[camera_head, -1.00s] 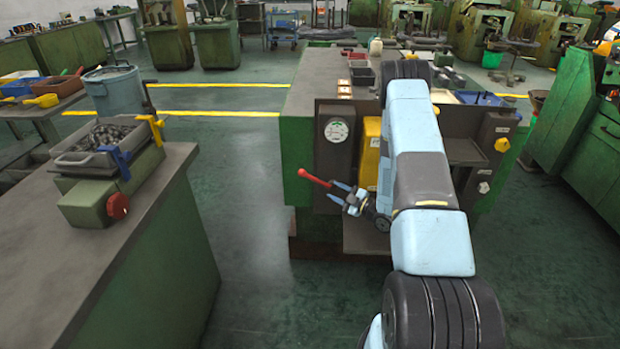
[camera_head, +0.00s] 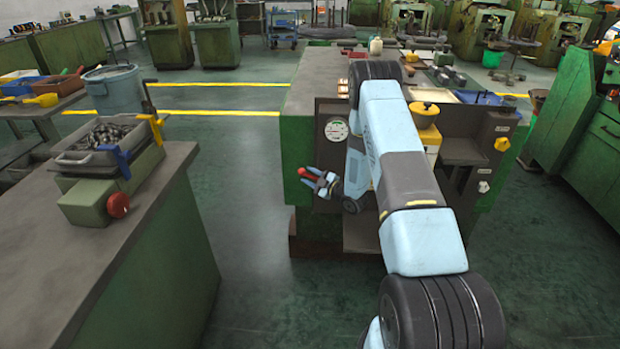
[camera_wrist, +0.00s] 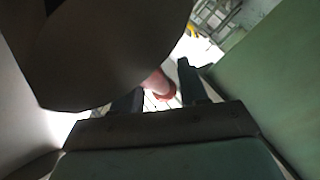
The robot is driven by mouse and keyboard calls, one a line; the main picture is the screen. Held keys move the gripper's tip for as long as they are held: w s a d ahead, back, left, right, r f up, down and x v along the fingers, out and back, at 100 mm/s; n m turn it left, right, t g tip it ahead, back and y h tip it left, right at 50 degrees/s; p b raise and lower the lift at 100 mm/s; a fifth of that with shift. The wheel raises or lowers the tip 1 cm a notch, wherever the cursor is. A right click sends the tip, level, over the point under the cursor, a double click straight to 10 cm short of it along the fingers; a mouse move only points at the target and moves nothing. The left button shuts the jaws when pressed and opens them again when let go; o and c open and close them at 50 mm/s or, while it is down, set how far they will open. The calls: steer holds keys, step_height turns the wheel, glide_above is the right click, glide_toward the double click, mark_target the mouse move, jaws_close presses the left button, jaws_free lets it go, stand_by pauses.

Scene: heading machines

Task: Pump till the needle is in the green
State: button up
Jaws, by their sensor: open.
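A round white gauge (camera_head: 336,130) is on the dark front panel of the green machine in the head view. Its needle and any green band are too small to read. A lever with a red handle (camera_head: 303,173) sticks out to the left, below the gauge. My gripper (camera_head: 311,178) is open at the red handle, with its fingers pointing left. In the wrist view the red handle (camera_wrist: 159,84) shows between the two open fingers (camera_wrist: 160,92). I cannot tell whether a finger touches it. A yellow container (camera_head: 425,117) stands partly hidden behind my arm.
The panel also carries a yellow knob (camera_head: 502,144) and a pale knob (camera_head: 483,187) at the right. A bench with a grey bin (camera_head: 100,143) of metal parts stands at the left. Green floor is clear between bench and machine.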

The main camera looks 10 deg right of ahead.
jaws_close()
stand_by(0.4)
steer(key=shift+a, duration=0.1)
